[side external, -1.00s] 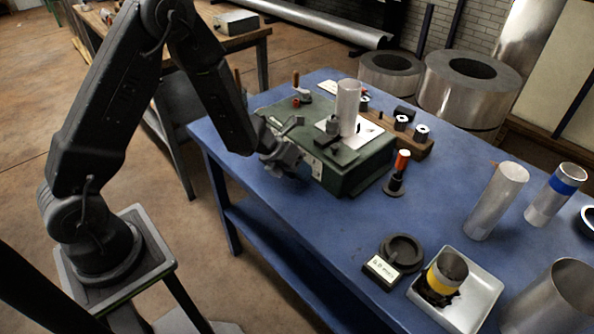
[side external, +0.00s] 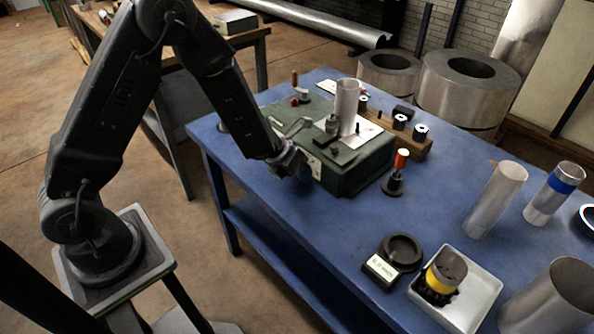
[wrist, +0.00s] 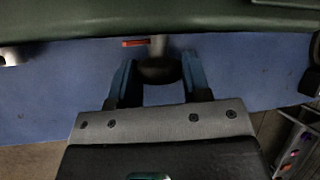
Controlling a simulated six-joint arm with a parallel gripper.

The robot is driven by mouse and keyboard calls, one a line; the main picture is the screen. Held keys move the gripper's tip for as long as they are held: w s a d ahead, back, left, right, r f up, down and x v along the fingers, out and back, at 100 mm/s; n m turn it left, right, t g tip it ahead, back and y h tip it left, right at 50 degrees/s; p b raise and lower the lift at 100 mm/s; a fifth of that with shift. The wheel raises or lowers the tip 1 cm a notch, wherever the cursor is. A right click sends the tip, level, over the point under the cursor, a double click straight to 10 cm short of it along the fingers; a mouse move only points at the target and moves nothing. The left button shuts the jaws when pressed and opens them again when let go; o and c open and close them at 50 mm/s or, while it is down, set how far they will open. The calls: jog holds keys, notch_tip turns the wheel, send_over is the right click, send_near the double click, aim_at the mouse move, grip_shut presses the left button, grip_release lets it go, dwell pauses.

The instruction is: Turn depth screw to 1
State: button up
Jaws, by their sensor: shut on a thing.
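The green machine (side external: 350,172) stands on the blue bench with an upright metal pipe (side external: 347,105) on top. In the wrist view its green body (wrist: 160,25) runs across the top. A dark round knob (wrist: 160,72) on a short grey shaft, apparently the depth screw, sticks out from it, with a red pointer (wrist: 135,43) beside the shaft. My gripper (wrist: 158,66) is shut on this knob, one blue finger on each side. In the side view my gripper (side external: 297,170) is at the machine's near face and hides the knob. No scale number is readable.
A dark round gauge (side external: 400,250), a white tray (side external: 475,302) with a yellow-banded pipe, and several loose pipes occupy the bench's right. The blue bench (side external: 320,230) is clear in front of the machine.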

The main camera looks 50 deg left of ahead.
jog(key=shift+a, duration=0.1)
jog(key=o, duration=0.6)
jog(key=shift+v, duration=6.85)
jog(key=shift+o, duration=0.2)
jog(key=shift+s, duration=0.1)
